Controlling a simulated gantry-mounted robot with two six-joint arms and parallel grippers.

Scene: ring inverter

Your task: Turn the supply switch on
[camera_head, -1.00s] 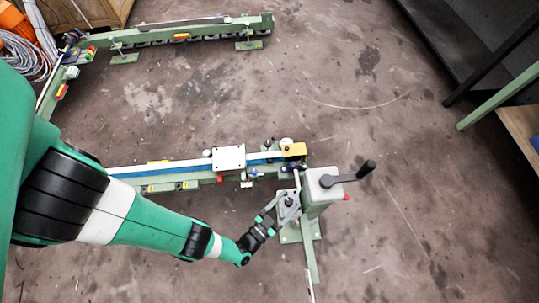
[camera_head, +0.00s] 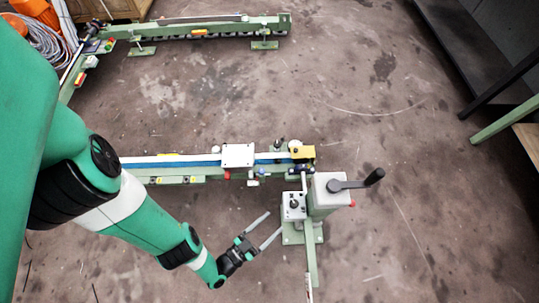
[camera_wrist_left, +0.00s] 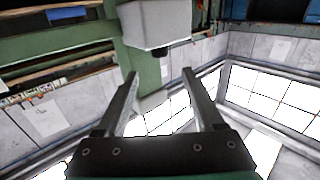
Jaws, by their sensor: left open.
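A small light-grey switch box (camera_head: 294,207) with a dark round knob (camera_head: 294,203) on it stands beside the green post of the machine. It appears to be the supply switch; I cannot tell its on or off position. My left gripper (camera_head: 275,222) is open and empty, its two fingers apart, just lower left of the box and pointing toward it. In the left wrist view, the open fingers (camera_wrist_left: 160,75) stand below a pale box (camera_wrist_left: 155,22) with a small dark part (camera_wrist_left: 160,51) under it. My right gripper is not in view.
A grey housing (camera_head: 326,193) with a black crank handle (camera_head: 357,182) is right of the switch box. A green rail (camera_head: 190,165) with a white plate (camera_head: 238,155) runs left behind it. Another rail (camera_head: 200,30) lies farther back. The floor at lower right is clear.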

